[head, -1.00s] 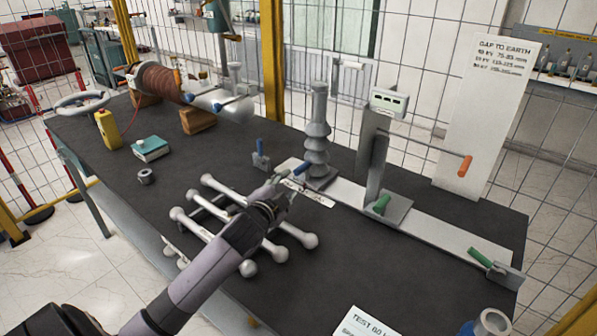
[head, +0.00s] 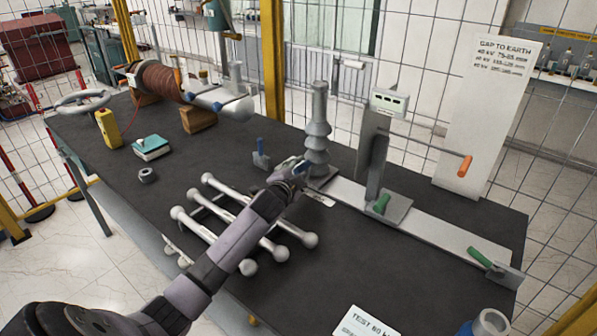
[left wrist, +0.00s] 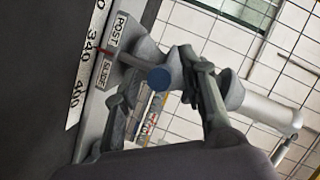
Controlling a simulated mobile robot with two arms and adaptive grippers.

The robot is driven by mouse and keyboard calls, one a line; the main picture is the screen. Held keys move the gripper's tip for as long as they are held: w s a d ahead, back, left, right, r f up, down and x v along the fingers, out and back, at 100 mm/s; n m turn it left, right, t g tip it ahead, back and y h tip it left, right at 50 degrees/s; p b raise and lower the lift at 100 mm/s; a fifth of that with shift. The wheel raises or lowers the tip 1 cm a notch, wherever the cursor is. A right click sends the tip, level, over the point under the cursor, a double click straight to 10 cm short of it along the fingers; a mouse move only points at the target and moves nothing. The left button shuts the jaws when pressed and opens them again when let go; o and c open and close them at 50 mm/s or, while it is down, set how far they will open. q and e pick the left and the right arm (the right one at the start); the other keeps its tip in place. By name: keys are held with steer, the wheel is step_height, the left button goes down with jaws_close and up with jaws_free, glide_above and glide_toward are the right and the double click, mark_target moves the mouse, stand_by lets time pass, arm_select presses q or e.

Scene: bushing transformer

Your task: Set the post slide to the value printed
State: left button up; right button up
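The grey ribbed post (head: 317,130) stands upright at the left end of a pale rail (head: 440,229). In the left wrist view, a plate marked POST SLIDE (left wrist: 110,60) sits beside a printed scale (left wrist: 85,70) showing 340 and 400, with a red mark near 340. My left gripper (head: 298,170) is at the post's foot. In the left wrist view its fingers (left wrist: 160,92) are apart, on either side of a round blue handle end (left wrist: 158,78); contact is unclear. A wall card (head: 503,62) headed GAP TO EARTH lists kV and mm. A cut-off TEST card (head: 362,322) lies in front. My right gripper is out of view.
Metal rods with ball ends (head: 280,252) lie beneath my left arm. A blue-handled clamp (head: 261,155) is left of the post.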

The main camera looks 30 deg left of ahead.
arm_select(q)
jaws_close()
stand_by(0.7)
